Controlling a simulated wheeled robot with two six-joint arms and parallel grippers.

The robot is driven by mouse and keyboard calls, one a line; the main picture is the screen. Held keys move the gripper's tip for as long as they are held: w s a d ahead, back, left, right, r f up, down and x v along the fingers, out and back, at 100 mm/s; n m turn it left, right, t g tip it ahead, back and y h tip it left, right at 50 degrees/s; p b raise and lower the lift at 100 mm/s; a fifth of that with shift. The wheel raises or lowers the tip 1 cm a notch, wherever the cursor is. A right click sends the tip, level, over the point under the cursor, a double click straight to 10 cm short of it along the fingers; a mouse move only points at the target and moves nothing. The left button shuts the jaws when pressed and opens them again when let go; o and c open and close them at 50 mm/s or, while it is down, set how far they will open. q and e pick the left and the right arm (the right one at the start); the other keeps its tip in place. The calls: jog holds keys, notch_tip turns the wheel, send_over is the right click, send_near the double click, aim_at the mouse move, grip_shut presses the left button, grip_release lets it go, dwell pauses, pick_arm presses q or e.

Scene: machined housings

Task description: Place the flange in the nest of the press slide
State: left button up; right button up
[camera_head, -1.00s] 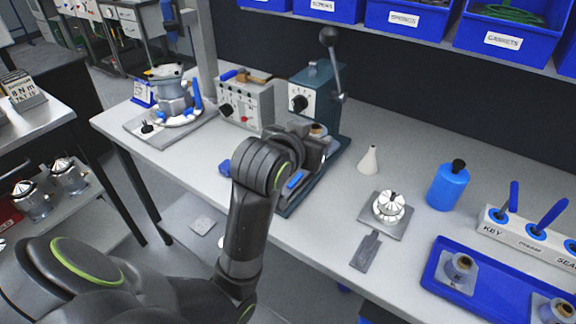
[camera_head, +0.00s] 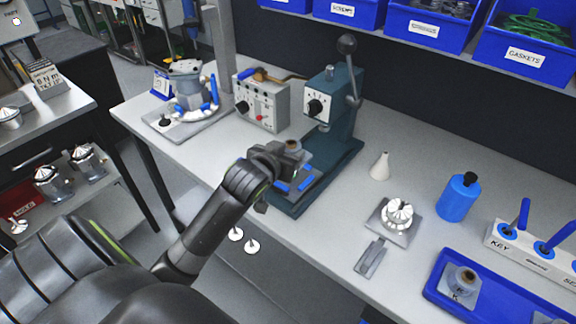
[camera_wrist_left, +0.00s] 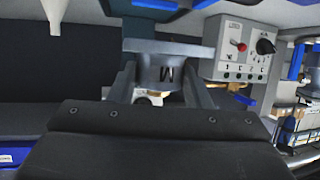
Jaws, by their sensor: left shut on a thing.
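The nest is hidden by the gripper. My right gripper is not in view.
A control box (camera_head: 262,105) stands left of the press. A white cone (camera_head: 380,166), a fixture plate (camera_head: 378,222) with a white part, a blue bottle (camera_head: 458,197) and a blue tray (camera_head: 437,288) lie right. Bare table lies between the slide and the fixture plate.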

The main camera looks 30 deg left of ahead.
pick_arm(q)
jog(key=shift+f, duration=1.9)
jog(key=shift+f, duration=0.1)
jog(key=shift+f, duration=0.5)
jog(key=o, duration=1.3)
jog(key=shift+c, duration=0.2)
jog(key=shift+r, duration=0.1)
jog(key=shift+r, duration=0.3)
jog(key=shift+s+r, duration=0.25)
jog(key=shift+r, duration=0.05)
jog(key=v, duration=1.1)
jog(key=shift+s+d, duration=0.15)
jog(key=shift+s, duration=0.05)
